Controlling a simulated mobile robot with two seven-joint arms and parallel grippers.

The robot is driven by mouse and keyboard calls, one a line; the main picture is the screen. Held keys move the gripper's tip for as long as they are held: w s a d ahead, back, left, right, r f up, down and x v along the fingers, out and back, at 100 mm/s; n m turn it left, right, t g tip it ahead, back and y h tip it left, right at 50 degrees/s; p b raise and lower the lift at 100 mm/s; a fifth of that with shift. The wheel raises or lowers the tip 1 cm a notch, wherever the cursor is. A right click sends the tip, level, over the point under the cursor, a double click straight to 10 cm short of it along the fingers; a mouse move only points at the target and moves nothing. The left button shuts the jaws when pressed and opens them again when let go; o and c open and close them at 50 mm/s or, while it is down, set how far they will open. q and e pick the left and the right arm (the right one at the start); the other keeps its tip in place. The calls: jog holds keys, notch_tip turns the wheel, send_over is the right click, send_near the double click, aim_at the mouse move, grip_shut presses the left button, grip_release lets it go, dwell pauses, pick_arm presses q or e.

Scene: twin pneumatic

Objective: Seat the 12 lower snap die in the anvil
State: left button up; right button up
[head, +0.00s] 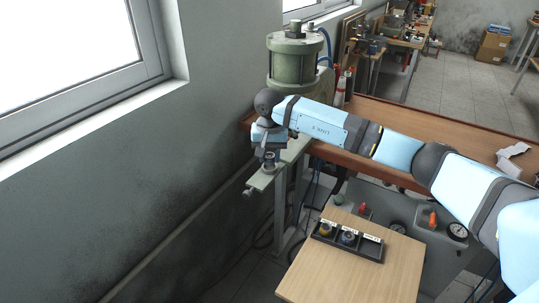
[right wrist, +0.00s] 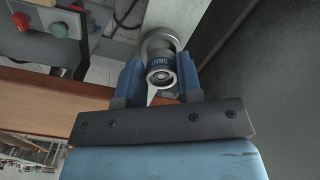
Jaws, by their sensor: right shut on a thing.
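My right gripper (head: 268,148) is at the press, just above the end of its pale green lower arm (head: 262,181). In the right wrist view its two blue fingers (right wrist: 160,80) are shut on the snap die (right wrist: 160,60), a round metal piece with a blue band marked "SNAP". A round grey metal piece, apparently the anvil (right wrist: 160,36), shows right behind the die. The die and this piece overlap in the view, so I cannot tell whether the die is seated. In the head view a small dark cylinder (head: 269,160) shows under the gripper. My left gripper is out of view.
A black three-slot holder (head: 377,252) sits on the wooden board (head: 350,280); two slots hold dies, one yellow-banded and one blue-banded, and the right slot looks empty. The green press cylinder (head: 292,60) stands behind my right arm. The wall is close on the left.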

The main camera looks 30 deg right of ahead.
aim_at(269, 158)
jog(key=shift+b, duration=0.45)
dwell(0.7)
jog(key=shift+f+b, duration=0.9)
jog(key=shift+f, duration=0.4)
jog(key=o, duration=1.1)
jog(key=shift+r, duration=0.1)
jog(key=shift+r, duration=0.1)
notch_tip(269, 158, up, 14)
jog(key=shift+f, duration=0.2)
